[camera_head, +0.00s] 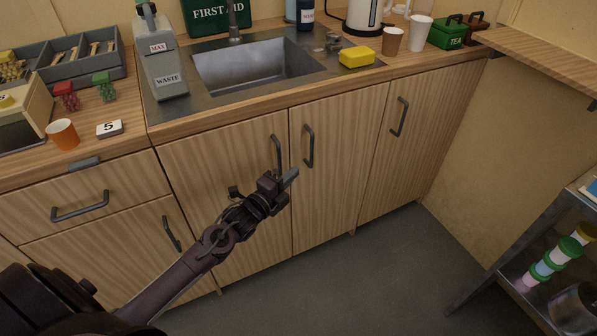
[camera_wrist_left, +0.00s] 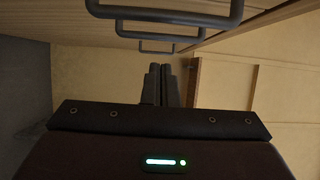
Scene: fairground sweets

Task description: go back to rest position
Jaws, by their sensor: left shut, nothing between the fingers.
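My left gripper (camera_head: 288,180) is in front of the wooden cupboard doors below the sink, pointing to the right, with its arm coming in from the lower left. In the left wrist view its two fingers (camera_wrist_left: 163,84) are together and hold nothing. The dark bar handles of the cupboard (camera_wrist_left: 165,12) show above the fingers in that view; I cannot tell how far off the nearest one is. My right gripper is in neither view.
The counter holds a sink (camera_head: 250,68), a grey waste container (camera_head: 162,65), a yellow sponge (camera_head: 356,57) and an orange cup (camera_head: 63,134). A shelf rack (camera_head: 490,282) stands at the lower right. The grey floor (camera_head: 330,290) in front of the cupboards is clear.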

